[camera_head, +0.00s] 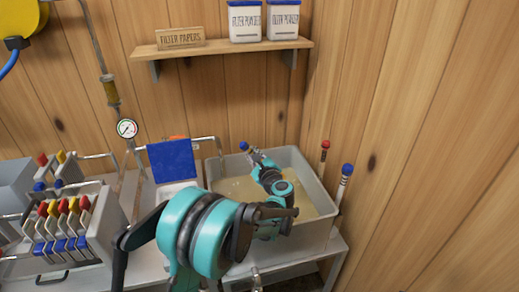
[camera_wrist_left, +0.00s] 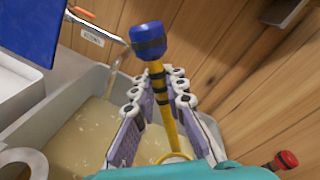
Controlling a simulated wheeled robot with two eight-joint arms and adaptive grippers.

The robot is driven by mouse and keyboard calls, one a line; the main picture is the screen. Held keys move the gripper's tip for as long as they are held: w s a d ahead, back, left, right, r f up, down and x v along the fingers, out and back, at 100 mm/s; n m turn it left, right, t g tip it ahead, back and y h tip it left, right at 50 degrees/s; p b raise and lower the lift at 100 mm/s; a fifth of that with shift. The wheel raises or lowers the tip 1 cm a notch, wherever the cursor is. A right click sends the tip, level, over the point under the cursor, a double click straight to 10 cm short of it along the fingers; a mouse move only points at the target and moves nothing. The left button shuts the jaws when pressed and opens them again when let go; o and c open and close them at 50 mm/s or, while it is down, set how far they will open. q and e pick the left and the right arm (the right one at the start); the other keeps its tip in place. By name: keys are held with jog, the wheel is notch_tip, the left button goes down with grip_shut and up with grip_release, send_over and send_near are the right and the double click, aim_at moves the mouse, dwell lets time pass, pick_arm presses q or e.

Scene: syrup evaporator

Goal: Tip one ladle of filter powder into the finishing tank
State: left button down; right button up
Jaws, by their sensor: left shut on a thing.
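My left gripper (camera_head: 255,158) reaches over the grey finishing tank (camera_head: 322,190), which holds cloudy tan liquid. In the left wrist view the gripper (camera_wrist_left: 160,95) is shut on the yellow shaft of a ladle (camera_wrist_left: 157,80). The ladle's blue knob (camera_wrist_left: 147,38) also shows in the head view (camera_head: 243,146). A pale, yellow-rimmed round part at the shaft's lower end is mostly cut off; its contents cannot be told. The tank (camera_wrist_left: 95,78) lies below the gripper. Two white filter powder tubs (camera_head: 245,22) with blue lids stand on the shelf. My right gripper is not in view.
A white box (camera_head: 178,186) with a raised blue lid (camera_head: 172,160) stands left of the tank. A rack with coloured handles (camera_head: 65,225) sits further left. Red-topped (camera_head: 325,146) and blue-topped rods (camera_head: 347,170) stand at the tank's right, near the wooden wall.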

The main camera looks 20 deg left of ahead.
pick_arm(q)
jog(key=s+a+f+n+h+b, duration=0.1)
jog(key=s+a+f+n+b, duration=0.1)
jog(key=f+n+b, duration=0.3)
jog(key=shift+s+a+f+n+t+h, duration=0.3)
jog(key=shift+a+f+n, duration=0.5)
jog(key=shift+f+n, duration=1.25)
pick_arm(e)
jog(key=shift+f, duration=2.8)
pick_arm(q)
jog(key=shift+w+f+m, duration=0.1)
jog(key=shift+f+m, duration=0.1)
jog(key=shift+m, duration=0.25)
